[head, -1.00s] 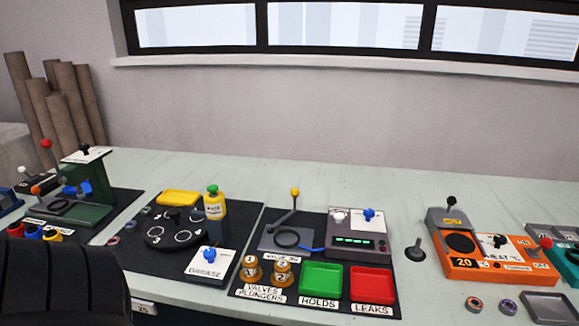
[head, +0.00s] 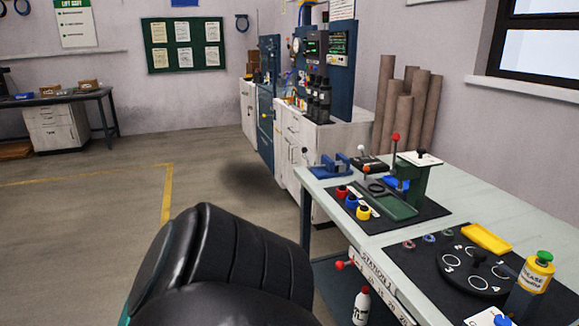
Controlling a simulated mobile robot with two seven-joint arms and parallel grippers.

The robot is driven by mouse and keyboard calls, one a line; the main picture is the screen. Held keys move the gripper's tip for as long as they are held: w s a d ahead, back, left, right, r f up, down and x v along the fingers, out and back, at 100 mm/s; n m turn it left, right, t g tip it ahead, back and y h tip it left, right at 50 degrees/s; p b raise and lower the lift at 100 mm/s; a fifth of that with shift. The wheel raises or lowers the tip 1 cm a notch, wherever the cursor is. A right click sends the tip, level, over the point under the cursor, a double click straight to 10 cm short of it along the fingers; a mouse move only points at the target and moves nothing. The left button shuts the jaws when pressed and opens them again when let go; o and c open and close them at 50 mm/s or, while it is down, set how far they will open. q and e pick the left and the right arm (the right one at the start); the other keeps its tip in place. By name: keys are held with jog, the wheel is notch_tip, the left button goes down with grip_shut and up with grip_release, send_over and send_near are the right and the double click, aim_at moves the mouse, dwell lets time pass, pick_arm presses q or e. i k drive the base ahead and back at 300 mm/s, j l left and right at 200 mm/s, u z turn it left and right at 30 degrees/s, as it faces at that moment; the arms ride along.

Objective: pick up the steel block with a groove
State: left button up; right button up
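I cannot make out a steel block with a groove in the head view. The workbench (head: 350,236) on the right carries a green press-like fixture (head: 412,182) with a red-knobbed lever on a dark mat. A blue clamp-like fixture (head: 335,167) stands near the bench's far left corner. Red, blue and yellow small parts (head: 352,201) line the mat's front edge. Neither gripper shows; a large black padded link of my own body fills the lower middle and hides floor and part of the bench side.
A black numbered disc (head: 477,272), a yellow tray (head: 487,238) and a yellow bottle (head: 537,271) occupy the bench's near right. White cabinets (head: 290,150) with equipment stand behind. Brown tubes (head: 405,105) lean at the wall. The floor (head: 90,215) at left is open.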

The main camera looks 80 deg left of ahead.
aim_at(339, 168)
jog(key=u, duration=2.15)
jog(key=i+j+u, duration=0.3)
jog(key=i, duration=0.2)
jog(key=i+j+u, duration=0.25)
jog(key=i, duration=0.25)
jog(key=i+u, duration=0.3)
jog(key=i, duration=0.25)
jog(key=i+j+z, duration=0.1)
jog(key=i+z, duration=0.3)
jog(key=i+j+z, duration=0.35)
jog(key=i, duration=0.25)
